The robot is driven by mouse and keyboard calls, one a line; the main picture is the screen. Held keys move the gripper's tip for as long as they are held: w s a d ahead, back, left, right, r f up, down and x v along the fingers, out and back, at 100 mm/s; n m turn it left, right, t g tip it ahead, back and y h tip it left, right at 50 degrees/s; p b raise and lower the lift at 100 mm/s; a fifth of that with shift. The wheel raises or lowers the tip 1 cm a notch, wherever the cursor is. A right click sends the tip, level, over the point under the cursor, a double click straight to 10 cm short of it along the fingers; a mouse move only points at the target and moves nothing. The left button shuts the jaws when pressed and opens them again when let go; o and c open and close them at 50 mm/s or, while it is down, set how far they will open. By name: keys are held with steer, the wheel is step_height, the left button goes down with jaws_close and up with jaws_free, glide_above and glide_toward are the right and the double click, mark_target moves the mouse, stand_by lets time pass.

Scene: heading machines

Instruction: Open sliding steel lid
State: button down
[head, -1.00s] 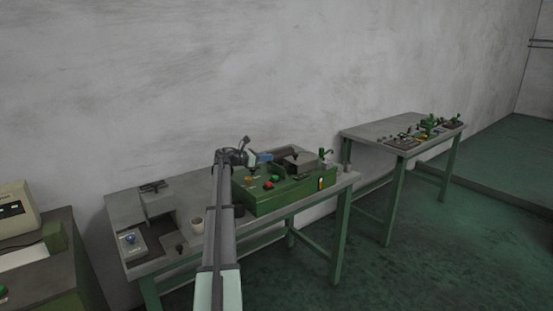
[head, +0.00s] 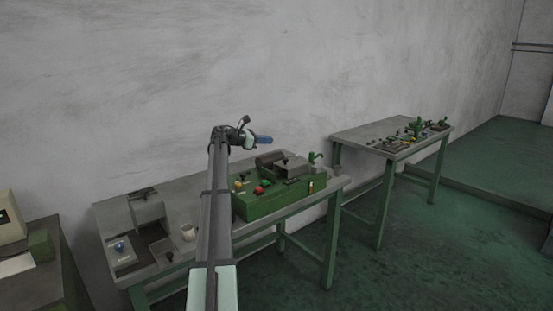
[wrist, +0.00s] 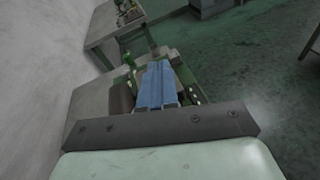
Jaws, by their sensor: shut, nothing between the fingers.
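A green machine (head: 275,200) stands on the near workbench, with colored knobs on its left part. On its top a grey steel lid (head: 293,167) sits toward the right, beside a darker rounded piece (head: 269,161). My gripper (head: 268,140) has blue fingers, held together, above and behind the machine in the head view, apart from the lid. In the wrist view the blue fingers (wrist: 157,84) point ahead over the machine and hide much of its top. The dark rounded piece (wrist: 122,97) shows left of them.
A second table (head: 365,135) with small parts stands farther right.

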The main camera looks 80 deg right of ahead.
step_height(320, 180, up, 2)
steer(key=s+d+t, duration=0.1)
steer(key=d, duration=0.1)
steer(key=n+t+y, duration=0.2)
steer(key=t+y, duration=0.1)
steer(key=t, duration=0.3)
glide_toward(284, 163)
step_height(284, 163, down, 3)
steer(key=d, duration=0.1)
steer(key=shift+s+d+f, duration=0.2)
steer(key=shift+s+d, duration=0.05)
steer(key=shift+s, duration=0.3)
steer(key=shift+s+d+f, duration=0.2)
steer(key=shift+s+d, duration=0.1)
steer(key=shift+s, duration=0.2)
steer(key=shift+d, duration=0.1)
